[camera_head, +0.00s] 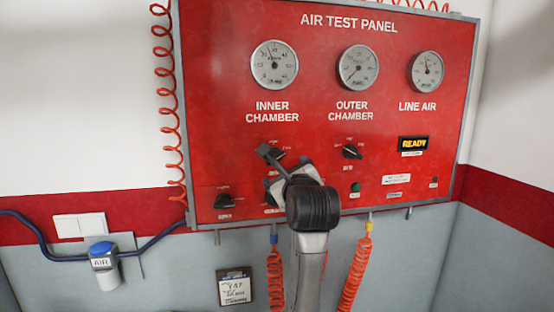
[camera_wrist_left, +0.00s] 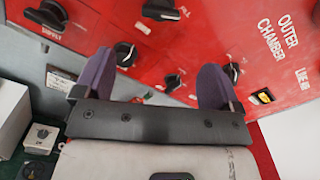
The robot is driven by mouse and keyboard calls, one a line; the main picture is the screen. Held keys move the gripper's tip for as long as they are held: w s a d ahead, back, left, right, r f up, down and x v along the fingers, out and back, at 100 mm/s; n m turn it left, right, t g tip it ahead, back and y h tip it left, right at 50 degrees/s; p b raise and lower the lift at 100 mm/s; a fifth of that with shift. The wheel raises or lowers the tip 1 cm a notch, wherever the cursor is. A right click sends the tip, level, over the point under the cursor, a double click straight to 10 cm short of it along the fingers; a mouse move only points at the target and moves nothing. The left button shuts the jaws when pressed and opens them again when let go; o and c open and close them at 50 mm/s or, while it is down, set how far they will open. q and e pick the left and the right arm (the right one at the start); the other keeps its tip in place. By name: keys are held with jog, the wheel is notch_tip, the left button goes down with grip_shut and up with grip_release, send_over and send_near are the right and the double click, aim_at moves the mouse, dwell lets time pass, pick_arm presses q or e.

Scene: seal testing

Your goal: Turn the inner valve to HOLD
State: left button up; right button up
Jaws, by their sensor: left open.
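The inner valve (camera_head: 277,154) is a black knob under the INNER CHAMBER gauge on the red panel. My gripper partly covers it in the head view, so its pointer setting cannot be read. In the left wrist view, a black knob (camera_wrist_left: 160,10) that appears to be this valve lies beyond the fingers, near the top edge. My left gripper (camera_head: 286,168) is in front of the panel, over the inner column of knobs. Its purple fingers stand apart with nothing between them in the left wrist view (camera_wrist_left: 156,68). Contact cannot be told. My right gripper is not in view.
A lower knob (camera_wrist_left: 125,53) shows near the left finger. The outer valve (camera_head: 352,151) is to the right, the supply knob (camera_head: 224,201) at lower left. Orange coiled hoses (camera_head: 275,275) hang below the panel (camera_head: 215,100).

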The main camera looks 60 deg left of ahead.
aim_at(276, 158)
pick_arm(q)
jog(key=p+x, duration=0.5)
jog(key=x, duration=0.7)
jog(key=shift+a+r, duration=0.15)
jog(key=shift+w+a+p, duration=0.3)
jog(key=shift+a+p, duration=0.05)
jog(key=shift+a, duration=0.3)
